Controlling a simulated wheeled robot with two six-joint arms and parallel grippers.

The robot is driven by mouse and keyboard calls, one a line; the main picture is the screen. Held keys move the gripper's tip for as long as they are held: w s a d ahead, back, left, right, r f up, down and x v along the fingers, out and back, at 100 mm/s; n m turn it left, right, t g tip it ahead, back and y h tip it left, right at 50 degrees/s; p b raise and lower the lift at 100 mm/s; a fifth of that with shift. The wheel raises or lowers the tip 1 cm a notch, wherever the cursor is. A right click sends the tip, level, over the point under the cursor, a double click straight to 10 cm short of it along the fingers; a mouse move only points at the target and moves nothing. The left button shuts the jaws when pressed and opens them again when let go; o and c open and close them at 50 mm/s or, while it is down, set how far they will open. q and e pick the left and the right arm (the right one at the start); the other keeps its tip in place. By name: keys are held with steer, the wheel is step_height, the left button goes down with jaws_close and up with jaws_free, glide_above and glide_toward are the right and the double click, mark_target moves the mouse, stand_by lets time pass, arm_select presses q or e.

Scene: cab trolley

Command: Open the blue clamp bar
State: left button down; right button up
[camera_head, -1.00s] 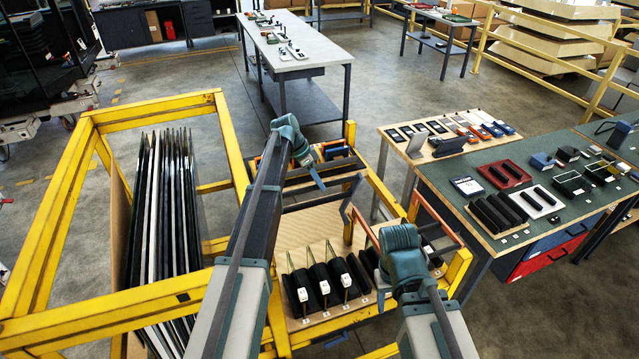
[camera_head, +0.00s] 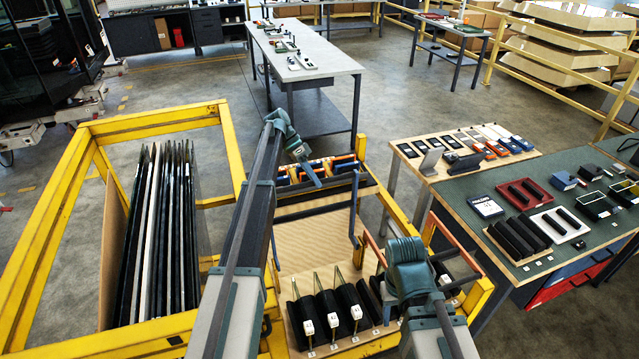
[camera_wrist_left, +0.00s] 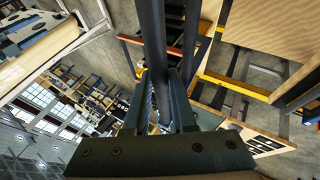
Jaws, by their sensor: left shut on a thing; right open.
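The blue clamp bar (camera_head: 354,212) is a blue-grey bent bar on the yellow trolley. Its right arm stands nearly upright over the wooden board, and part of its left side is hidden behind my left arm. My left gripper (camera_head: 315,181) points down at the bar's upper edge and is shut on it. In the left wrist view, the gripper's fingers (camera_wrist_left: 163,105) are close around a dark bar (camera_wrist_left: 153,45). My right arm comes in at the bottom right, over the trolley's right side. Its fingers are hidden behind its wrist.
Dark panes (camera_head: 160,235) stand in the yellow frame (camera_head: 60,235) at left. Orange bars (camera_head: 375,250) and several black pads (camera_head: 347,300) are on the trolley's near part. A green-topped bench (camera_head: 470,190) with small parts stands at right.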

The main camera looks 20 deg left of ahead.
arm_select(q)
steer(key=shift+w+a+f, duration=0.15)
steer(key=shift+w+f, duration=0.05)
steer(key=shift+w, duration=0.05)
arm_select(e)
steer(key=shift+w+f, duration=0.35)
steer(key=shift+w, duration=0.2)
arm_select(q)
steer(key=c, duration=0.7)
jaws_free()
steer(key=shift+w+f, duration=0.15)
steer(key=shift+w, duration=0.05)
arm_select(e)
steer(key=shift+w, duration=0.1)
arm_select(q)
steer(key=p+v, duration=0.5)
steer(key=v, duration=0.2)
steer(key=shift+w+a+r+p, duration=0.15)
steer(key=shift+a+r+p, duration=0.1)
steer(key=shift+p, duration=0.1)
arm_select(e)
step_height(320, 180, up, 6)
steer(key=shift+f, duration=0.1)
